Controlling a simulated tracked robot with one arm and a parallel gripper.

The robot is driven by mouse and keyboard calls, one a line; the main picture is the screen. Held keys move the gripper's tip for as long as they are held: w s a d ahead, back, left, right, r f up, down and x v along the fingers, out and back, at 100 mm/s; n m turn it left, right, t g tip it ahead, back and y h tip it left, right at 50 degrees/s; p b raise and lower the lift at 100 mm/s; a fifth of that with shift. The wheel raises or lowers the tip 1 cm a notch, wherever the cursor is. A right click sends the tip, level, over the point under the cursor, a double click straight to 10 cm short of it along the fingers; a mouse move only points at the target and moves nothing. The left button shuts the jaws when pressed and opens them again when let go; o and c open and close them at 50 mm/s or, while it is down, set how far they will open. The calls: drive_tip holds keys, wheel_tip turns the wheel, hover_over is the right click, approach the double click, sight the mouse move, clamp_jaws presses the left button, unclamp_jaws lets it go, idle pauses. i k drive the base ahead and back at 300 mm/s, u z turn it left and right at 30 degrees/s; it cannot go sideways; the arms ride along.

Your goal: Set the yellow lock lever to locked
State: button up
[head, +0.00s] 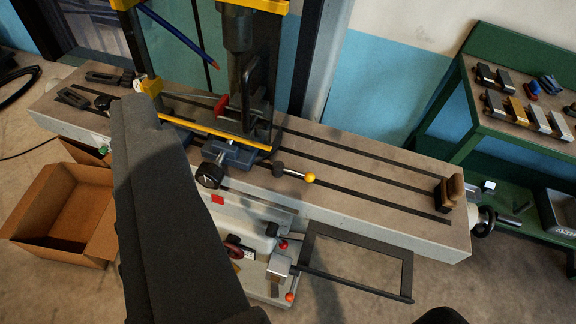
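A short lever with a yellow ball knob (310,177) is in the middle of the head view. It lies over the slotted machine table, beside the blue vise-like block, with its knob pointing right. It is the only yellow-knobbed lever I see; I cannot read any locked or unlocked mark. A large dark arm link of mine crosses the left middle of the view. The fingers of my gripper do not show, so I cannot tell what they hold.
The machine table (375,178) carries a blue vise (232,152). The machine head (238,30) stands behind. A dark rectangular frame (408,275) juts out at front right, near red-knobbed levers (289,297). A cardboard box (100,205) is left; a green tool shelf (455,115) is right.

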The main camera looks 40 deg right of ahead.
sight(293, 173)
drive_tip(key=u, duration=1.15)
drive_tip(key=k, duration=0.9)
drive_tip(key=z, duration=1.45)
drive_tip(key=i, duration=0.8)
drive_tip(key=z, duration=0.05)
